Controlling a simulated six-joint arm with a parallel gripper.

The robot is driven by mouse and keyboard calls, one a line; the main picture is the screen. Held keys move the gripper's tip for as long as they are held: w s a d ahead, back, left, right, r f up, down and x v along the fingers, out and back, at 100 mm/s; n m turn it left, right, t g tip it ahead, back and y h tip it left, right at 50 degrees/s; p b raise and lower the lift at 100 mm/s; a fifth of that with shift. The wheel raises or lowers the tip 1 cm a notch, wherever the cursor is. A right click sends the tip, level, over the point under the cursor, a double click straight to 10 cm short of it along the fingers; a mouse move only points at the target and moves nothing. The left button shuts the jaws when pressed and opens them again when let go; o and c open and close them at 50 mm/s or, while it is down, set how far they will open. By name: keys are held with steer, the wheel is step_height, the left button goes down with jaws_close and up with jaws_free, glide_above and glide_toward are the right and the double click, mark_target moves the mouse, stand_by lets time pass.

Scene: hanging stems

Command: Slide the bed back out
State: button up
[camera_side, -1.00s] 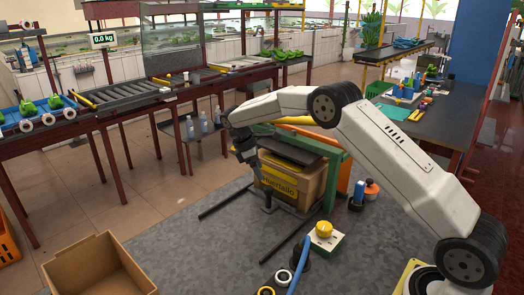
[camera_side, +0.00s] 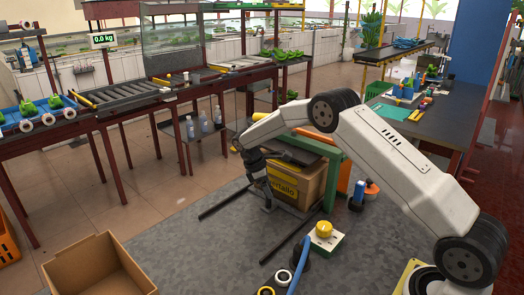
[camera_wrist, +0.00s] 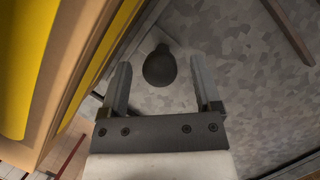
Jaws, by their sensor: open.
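The bed (camera_side: 288,207) carries a cardboard carton (camera_side: 312,184) with a yellow label and sits under a green press frame (camera_side: 333,178). A dark upright knob stands at the bed's near side; it shows in the wrist view (camera_wrist: 159,67). In the side view my gripper mostly hides this knob. My gripper (camera_side: 267,198) is low in front of the carton, pointing down. In the wrist view its two grey fingers (camera_wrist: 159,80) are open, one on each side of the knob, with a visible gap to both. The carton's yellow label fills the left of that view.
Two dark rails (camera_side: 286,244) run out over the grey mat, with clear floor between them. An empty open carton (camera_side: 98,270) stands at the front left.

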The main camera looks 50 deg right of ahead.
steer(key=shift+f, duration=0.1)
jaws_close()
stand_by(1.4)
